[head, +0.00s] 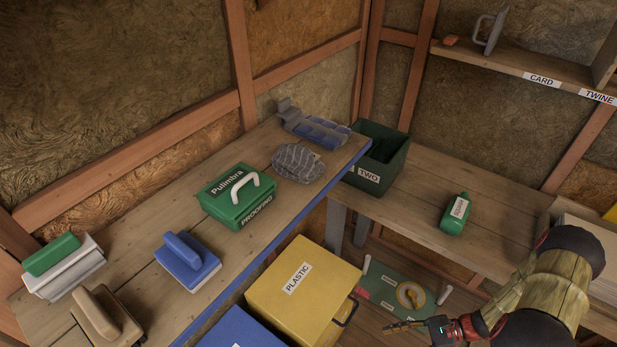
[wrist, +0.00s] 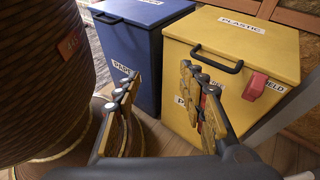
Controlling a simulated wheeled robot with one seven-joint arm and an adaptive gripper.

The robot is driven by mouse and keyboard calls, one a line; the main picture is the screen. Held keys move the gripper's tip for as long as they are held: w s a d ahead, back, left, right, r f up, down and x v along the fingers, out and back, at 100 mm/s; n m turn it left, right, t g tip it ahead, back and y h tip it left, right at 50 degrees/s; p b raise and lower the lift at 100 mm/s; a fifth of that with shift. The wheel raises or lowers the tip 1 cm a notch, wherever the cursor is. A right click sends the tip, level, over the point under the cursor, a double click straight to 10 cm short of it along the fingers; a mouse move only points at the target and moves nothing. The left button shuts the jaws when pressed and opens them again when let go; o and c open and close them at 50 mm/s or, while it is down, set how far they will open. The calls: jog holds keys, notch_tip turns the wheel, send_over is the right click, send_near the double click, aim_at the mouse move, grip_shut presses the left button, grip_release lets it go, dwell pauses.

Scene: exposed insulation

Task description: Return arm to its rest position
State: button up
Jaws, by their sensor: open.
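My gripper (head: 415,327) shows at the bottom right of the head view, at the end of my arm, low and to the right of the yellow PLASTIC bin. In the wrist view my gripper (wrist: 163,100) has its two fingers spread apart with nothing between them. It faces the yellow bin (wrist: 275,55) and the blue bin (wrist: 170,50), apart from both as far as I can tell. The fingertips hide part of the yellow bin's front.
The yellow bin (head: 270,295) stands before a workbench (head: 150,228) holding a green Pulimbra case (head: 222,208) and several tools. A second bench (head: 420,190) holds a dark green box (head: 388,172) and a green bottle (head: 455,215). A large ribbed brown cylinder (wrist: 35,85) stands close left in the wrist view.

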notch_tip(320, 180, up, 30)
jog(key=d+n+g+h+p, duration=0.2)
jog(key=n+h, duration=0.9)
jog(key=h, duration=0.1)
jog(key=s+a+r+n+t+h, duration=0.1)
jog(key=s+a+r+n+t, duration=0.1)
jog(key=r, duration=0.8)
jog(key=s+a+r+n+t+h+p, duration=0.1)
jog(key=s+a+r+n+t, duration=0.1)
jog(key=a+r+n+t, duration=0.2)
jog(key=a+r+t, duration=0.1)
jog(key=a+r, duration=0.2)
jog(key=r, duration=0.4)
jog(key=shift+a+t, duration=0.2)
jog(key=shift+t, duration=0.2)
jog(key=shift+s, duration=0.15)
